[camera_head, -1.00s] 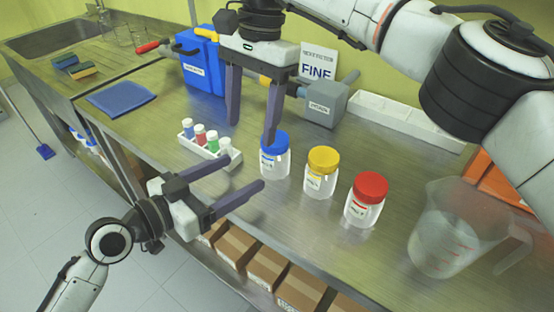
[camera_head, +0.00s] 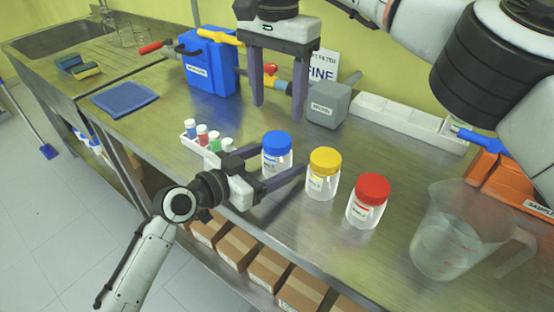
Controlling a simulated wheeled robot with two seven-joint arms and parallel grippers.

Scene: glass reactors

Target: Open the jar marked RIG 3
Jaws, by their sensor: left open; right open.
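Three clear jars stand upright in a row on the steel bench: one with a blue lid (camera_head: 277,142), one with a yellow lid (camera_head: 324,172) and one with a red lid (camera_head: 369,202). Each lid is on. Their labels are too small to read, so I cannot tell which is RIG 3. My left gripper (camera_head: 281,160) is open, low at the blue-lidded jar, with one finger on its left and the other across its front. Contact is not clear. My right gripper (camera_head: 277,110) is open and empty, fingers pointing down, above and behind the blue lid.
A white rack of small coloured-cap vials (camera_head: 207,138) is left of the blue-lidded jar. A clear jug (camera_head: 450,235) stands at the right. A blue box (camera_head: 210,65), a grey box (camera_head: 327,105) and a white tray (camera_head: 405,120) are behind. The bench's front edge is close.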

